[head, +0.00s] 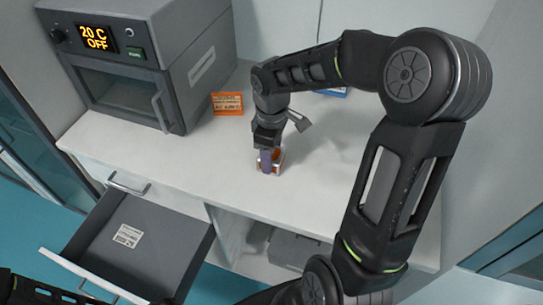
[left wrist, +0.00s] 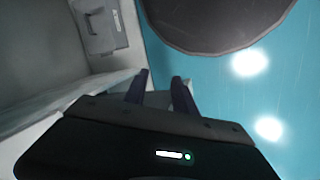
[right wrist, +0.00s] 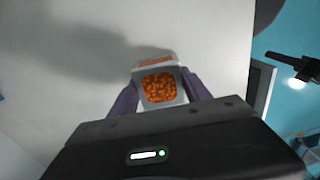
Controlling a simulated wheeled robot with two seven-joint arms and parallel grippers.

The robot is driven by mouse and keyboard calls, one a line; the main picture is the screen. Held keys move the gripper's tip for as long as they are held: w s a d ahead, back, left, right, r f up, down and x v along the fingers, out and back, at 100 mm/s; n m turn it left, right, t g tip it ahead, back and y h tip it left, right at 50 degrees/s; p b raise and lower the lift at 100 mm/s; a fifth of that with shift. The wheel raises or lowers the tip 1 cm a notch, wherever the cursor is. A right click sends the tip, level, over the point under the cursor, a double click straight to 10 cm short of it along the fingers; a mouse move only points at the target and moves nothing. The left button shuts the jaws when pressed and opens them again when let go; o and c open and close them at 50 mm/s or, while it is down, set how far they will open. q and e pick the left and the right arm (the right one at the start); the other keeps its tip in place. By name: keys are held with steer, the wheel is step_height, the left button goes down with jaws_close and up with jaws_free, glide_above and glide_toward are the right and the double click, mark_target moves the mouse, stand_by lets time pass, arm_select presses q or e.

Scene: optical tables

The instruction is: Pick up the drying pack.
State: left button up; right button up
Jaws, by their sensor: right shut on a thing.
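The drying pack (right wrist: 159,87) is a small white packet with a window of orange beads. In the head view the pack (head: 279,156) is at the middle of the white worktop, partly hidden by the gripper. My right gripper (head: 267,161) points down at it, its purple fingers shut on its two sides. In the right wrist view the pack sits between both fingertips. Whether it touches the worktop I cannot tell. My left gripper (left wrist: 158,88) is open and empty in the left wrist view, low beside the bench; its fingers do not show in the head view.
A grey oven (head: 140,60) reading "20 C OFF" stands at the back left of the worktop (head: 340,165). An orange label card (head: 228,104) stands beside it. A blue item (head: 332,92) is partly behind my right arm. An open grey drawer (head: 165,250) juts out at front left.

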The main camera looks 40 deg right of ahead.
step_height(320, 180, up, 10)
steer(key=shift+r+b, duration=0.1)
steer(key=shift+b, duration=0.25)
